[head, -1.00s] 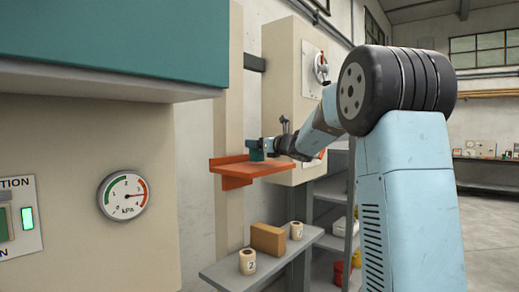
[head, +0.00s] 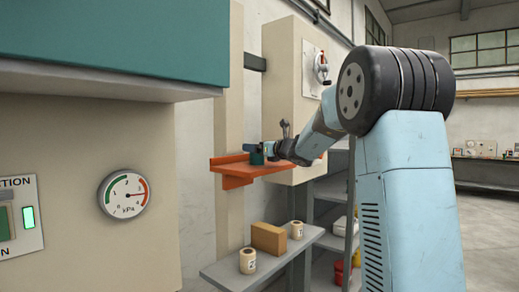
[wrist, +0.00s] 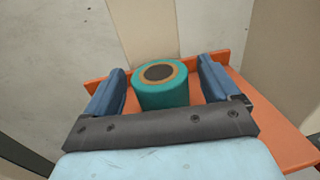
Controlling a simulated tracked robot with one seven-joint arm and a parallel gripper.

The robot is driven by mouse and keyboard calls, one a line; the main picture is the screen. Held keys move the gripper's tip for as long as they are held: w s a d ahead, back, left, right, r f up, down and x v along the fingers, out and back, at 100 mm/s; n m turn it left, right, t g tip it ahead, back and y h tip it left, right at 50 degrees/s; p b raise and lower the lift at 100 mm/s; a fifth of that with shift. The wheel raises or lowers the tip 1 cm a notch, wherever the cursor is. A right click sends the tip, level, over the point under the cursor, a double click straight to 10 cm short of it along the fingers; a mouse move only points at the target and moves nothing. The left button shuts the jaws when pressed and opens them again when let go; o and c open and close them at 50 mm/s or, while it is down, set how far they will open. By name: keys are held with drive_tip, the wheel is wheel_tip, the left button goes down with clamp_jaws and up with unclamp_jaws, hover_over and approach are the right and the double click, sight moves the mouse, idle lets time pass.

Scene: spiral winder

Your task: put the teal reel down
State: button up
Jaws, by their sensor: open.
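The teal reel (wrist: 161,89) stands upright on the orange shelf (wrist: 281,136), with its brown and dark core facing up in the wrist view. My gripper (wrist: 162,82) is open around it, one blue finger on each side, with a visible gap to each finger. In the head view the reel (head: 257,159) is small and partly hidden by my gripper (head: 256,150). The orange shelf (head: 240,168) is fixed at the wall post there.
Below the orange shelf, a grey shelf (head: 222,272) holds a brown box (head: 268,238) and two pale rolls (head: 247,261). A beige cabinet (head: 283,95) with a hand wheel stands behind. A gauge panel (head: 75,240) fills the left.

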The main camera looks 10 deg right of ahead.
drive_tip(key=shift+r, duration=0.1)
drive_tip(key=v, duration=1.2)
drive_tip(key=s+a+f+n+g, duration=0.4)
drive_tip(key=s+a+n, duration=0.25)
drive_tip(key=s, duration=0.25)
drive_tip(key=s+a+f+n+g, duration=0.35)
drive_tip(key=s+a+n, duration=0.25)
drive_tip(key=s+n, duration=0.3)
drive_tip(key=s+d+f+n+g+h, duration=0.1)
drive_tip(key=s+d+f+n+h, duration=0.1)
drive_tip(key=s, duration=0.5)
drive_tip(key=s+d+f+n+h, duration=0.2)
drive_tip(key=s+f+n+h, duration=0.2)
drive_tip(key=s+n, duration=0.3)
drive_tip(key=s+d+f+n+g+h, duration=0.1)
drive_tip(key=s+d+f+n+h, duration=0.1)
drive_tip(key=s+f+n, duration=0.3)
drive_tip(key=shift+s+d+f+n+g+h, duration=0.2)
drive_tip(key=shift+s+f+n+g+h, duration=0.2)
drive_tip(key=shift+s, duration=0.5)
